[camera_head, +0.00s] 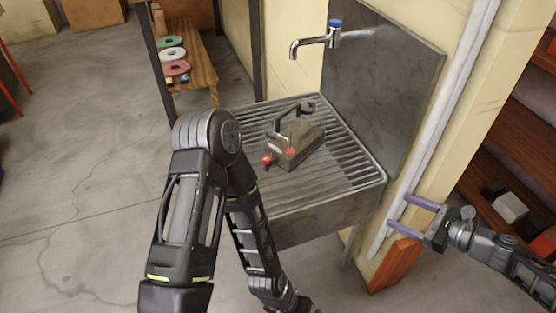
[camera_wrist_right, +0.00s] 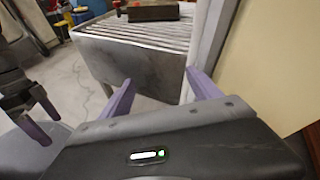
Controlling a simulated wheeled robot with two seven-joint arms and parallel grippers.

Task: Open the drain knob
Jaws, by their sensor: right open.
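A dark box-like device (camera_head: 296,144) with a black carrying handle sits on the slatted sink grate. A red round knob (camera_head: 267,160) sticks out at its front left; a second small red part (camera_head: 290,151) shows on its side. I cannot tell which is the drain knob. In the right wrist view only the lower part of the device (camera_wrist_right: 152,13) shows. My right gripper (camera_head: 408,214) is open and empty, right of the sink and well away from the device. My left arm reaches down in front of the sink; purple fingers of my left gripper (camera_wrist_right: 38,116) show apart in the right wrist view.
The grey sink (camera_head: 330,212) has a metal backsplash and a tap (camera_head: 312,43) with a blue top above it. Shelves (camera_head: 518,140) are at right; a wooden bench (camera_head: 200,62) with coloured rings is behind.

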